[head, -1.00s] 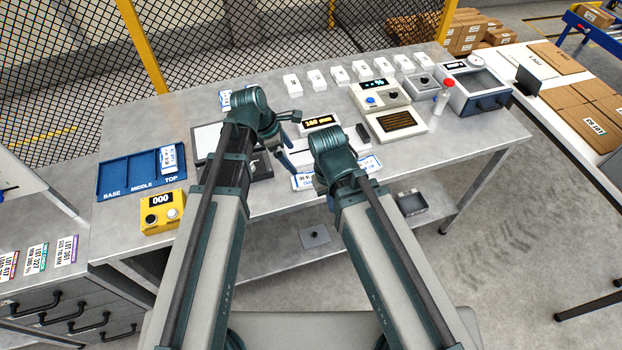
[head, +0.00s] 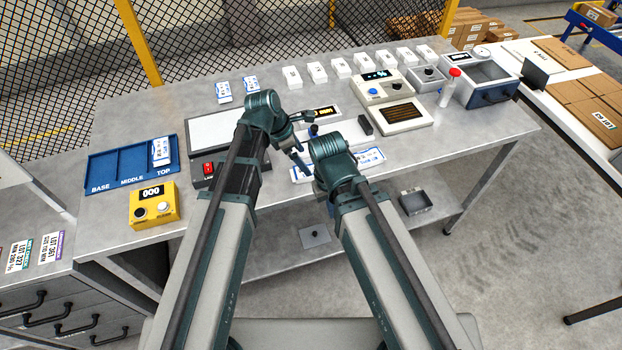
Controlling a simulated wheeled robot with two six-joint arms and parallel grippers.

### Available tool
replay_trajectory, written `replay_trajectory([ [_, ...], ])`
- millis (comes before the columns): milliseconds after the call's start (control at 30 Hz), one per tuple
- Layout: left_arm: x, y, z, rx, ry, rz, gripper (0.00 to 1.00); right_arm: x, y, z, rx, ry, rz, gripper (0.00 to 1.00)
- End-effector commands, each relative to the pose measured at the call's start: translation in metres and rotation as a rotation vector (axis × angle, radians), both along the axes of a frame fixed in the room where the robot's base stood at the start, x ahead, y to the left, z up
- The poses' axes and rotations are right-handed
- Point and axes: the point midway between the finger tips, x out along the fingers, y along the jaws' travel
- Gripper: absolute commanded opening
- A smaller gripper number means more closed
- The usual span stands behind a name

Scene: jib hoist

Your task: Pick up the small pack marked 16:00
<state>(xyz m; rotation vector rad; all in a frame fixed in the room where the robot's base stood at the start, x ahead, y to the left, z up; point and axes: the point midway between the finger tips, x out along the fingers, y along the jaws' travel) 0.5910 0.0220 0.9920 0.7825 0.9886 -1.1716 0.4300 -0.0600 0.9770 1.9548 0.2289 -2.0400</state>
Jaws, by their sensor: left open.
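Several small white packs (head: 317,72) stand in a row along the back of the bench. Two packs with blue marks, one (head: 223,92) and another (head: 251,84), lie to the left of that row. A further blue-marked pack (head: 160,152) lies in the TOP section of the blue tray (head: 118,166). The print is too small to tell which is marked 16:00. My left gripper (head: 303,140) is open above the middle of the bench, in front of the row and apart from the packs. My right arm's wrist hides its jaws.
A yellow box reading 000 (head: 153,206) stands at the front left. A white panel (head: 214,131) with a red switch lies beside the left arm. Bare bench shows at the back left.

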Motion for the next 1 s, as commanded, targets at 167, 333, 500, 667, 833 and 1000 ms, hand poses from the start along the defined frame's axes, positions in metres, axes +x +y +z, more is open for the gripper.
replay_trajectory([
  [167,0.001,-0.005,-0.012,0.000,0.000,-0.001,1.00,0.000,0.000,-0.012,0.000,0.000,-0.001,0.00],
  [333,0.001,-0.005,-0.012,0.000,0.000,0.000,1.00,0.000,0.000,-0.012,0.000,0.000,0.000,0.00],
  [500,0.002,-0.009,-0.026,0.000,0.000,0.000,1.00,0.000,0.000,-0.026,0.000,0.000,0.000,0.00],
  [667,0.004,-0.016,-0.046,0.000,0.000,0.000,1.00,0.000,0.000,-0.046,0.000,0.000,0.000,0.00],
  [833,0.005,-0.023,-0.060,0.001,0.001,-0.001,1.00,0.000,0.000,-0.060,0.000,0.000,0.000,0.00],
  [1000,0.005,-0.024,-0.058,0.001,0.000,0.000,1.00,0.000,0.000,-0.058,0.000,0.000,0.000,0.00],
])
